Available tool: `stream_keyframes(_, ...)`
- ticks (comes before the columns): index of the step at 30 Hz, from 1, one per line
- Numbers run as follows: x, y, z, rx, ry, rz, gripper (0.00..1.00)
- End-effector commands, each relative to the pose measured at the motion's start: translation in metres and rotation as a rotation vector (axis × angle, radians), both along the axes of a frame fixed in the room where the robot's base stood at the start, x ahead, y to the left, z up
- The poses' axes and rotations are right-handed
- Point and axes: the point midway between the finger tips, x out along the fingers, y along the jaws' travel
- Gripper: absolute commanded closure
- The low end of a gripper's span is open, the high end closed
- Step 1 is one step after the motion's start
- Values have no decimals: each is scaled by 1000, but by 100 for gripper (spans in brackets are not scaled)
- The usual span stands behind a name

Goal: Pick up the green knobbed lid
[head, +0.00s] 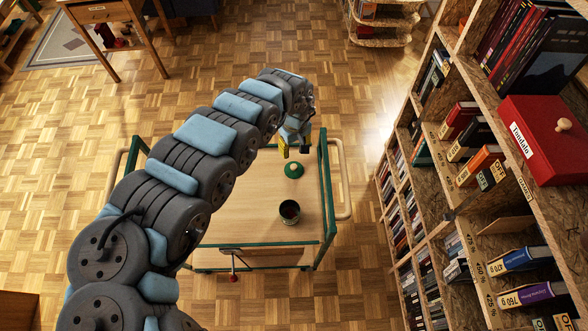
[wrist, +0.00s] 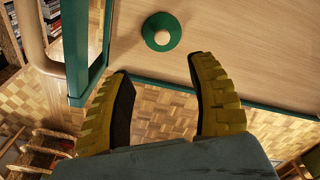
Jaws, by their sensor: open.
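The green lid (head: 293,170) is a round disc with a pale knob, lying on the wooden top of a green-framed cart (head: 252,203). In the wrist view the lid (wrist: 161,32) shows at the top, beyond my fingertips, its knob facing the camera. My gripper (head: 295,150) is at the end of my arm, just behind the lid in the head view. In the wrist view my gripper (wrist: 160,75) shows two yellow ribbed fingers spread apart with nothing between them. They are apart from the lid.
A dark open pot (head: 289,211) stands on the cart in front of the lid. A green post (wrist: 75,45) rises at the cart's corner, close to my left finger in the wrist view. A tall bookcase (head: 447,215) stands to the right. The cart top around the lid is clear.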

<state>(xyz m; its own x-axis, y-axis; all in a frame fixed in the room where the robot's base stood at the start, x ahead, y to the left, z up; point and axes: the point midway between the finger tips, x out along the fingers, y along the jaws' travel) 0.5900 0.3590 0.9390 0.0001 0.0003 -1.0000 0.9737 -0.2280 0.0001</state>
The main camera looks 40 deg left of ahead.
Motion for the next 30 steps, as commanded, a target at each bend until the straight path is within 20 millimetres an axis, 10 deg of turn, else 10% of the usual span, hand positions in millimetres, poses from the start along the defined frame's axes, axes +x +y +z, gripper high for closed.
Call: stream_keyframes(30, -1, -1, -89, -1, 0, -3, 42)
